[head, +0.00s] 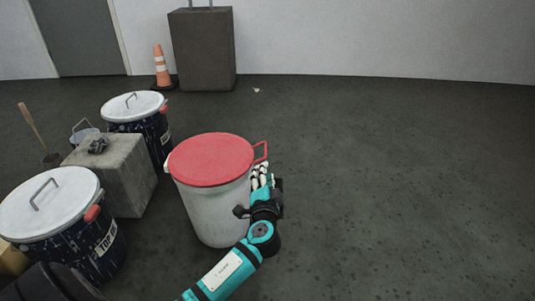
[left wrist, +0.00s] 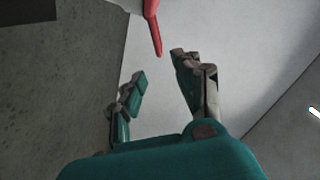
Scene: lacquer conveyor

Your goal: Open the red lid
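The red lid (head: 209,159) lies flat and closed on a pale grey bin (head: 212,212) in the head view. Its red loop handle (head: 261,151) sticks out at the right rim. My left gripper (head: 261,172) is beside the bin's right side, its fingertips just below the handle. In the left wrist view, the red handle (left wrist: 152,28) is in front of the open left fingers (left wrist: 158,68), with nothing seen held between them. Whether a finger touches the bin is unclear. My right gripper is not in view.
Two dark drums with white lids, one near (head: 50,205) and one farther (head: 133,106), flank a concrete block (head: 118,172) on the left. A traffic cone (head: 161,68) and a dark box (head: 203,50) stand by the wall. The floor (head: 400,190) to the right is clear.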

